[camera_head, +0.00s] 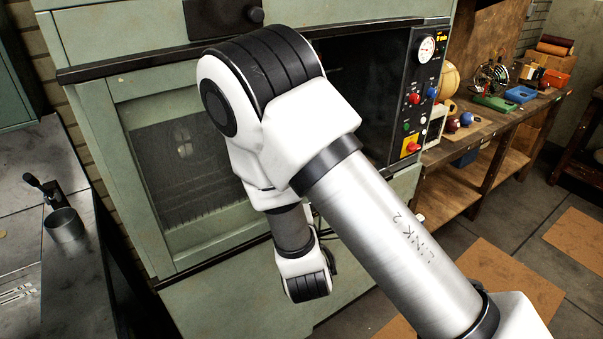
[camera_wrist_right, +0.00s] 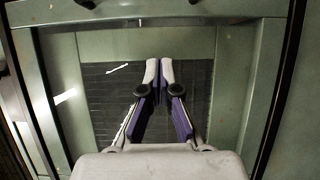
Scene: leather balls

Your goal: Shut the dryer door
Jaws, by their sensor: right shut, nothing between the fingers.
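The dryer (camera_head: 110,25) is a large green cabinet in the head view. Its green-framed door (camera_head: 100,130) has a dark window and fills the left part of the front. A dark area shows between my arm and the control panel, and the door looks partly open; my arm hides much of it. In the right wrist view the door's frame (camera_wrist_right: 228,75) and dark window lie ahead of my right gripper (camera_wrist_right: 160,62). Its fingers are together and empty, pointing toward the window; contact cannot be told. In the head view my arm hides this gripper. My left gripper is not in view.
The control panel (camera_head: 418,95) with a gauge and coloured knobs is right of the dark area. A wooden workbench (camera_head: 500,135) with trays and balls stands at the right. A dark counter (camera_head: 75,270) with a metal cup (camera_head: 65,225) is at the left.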

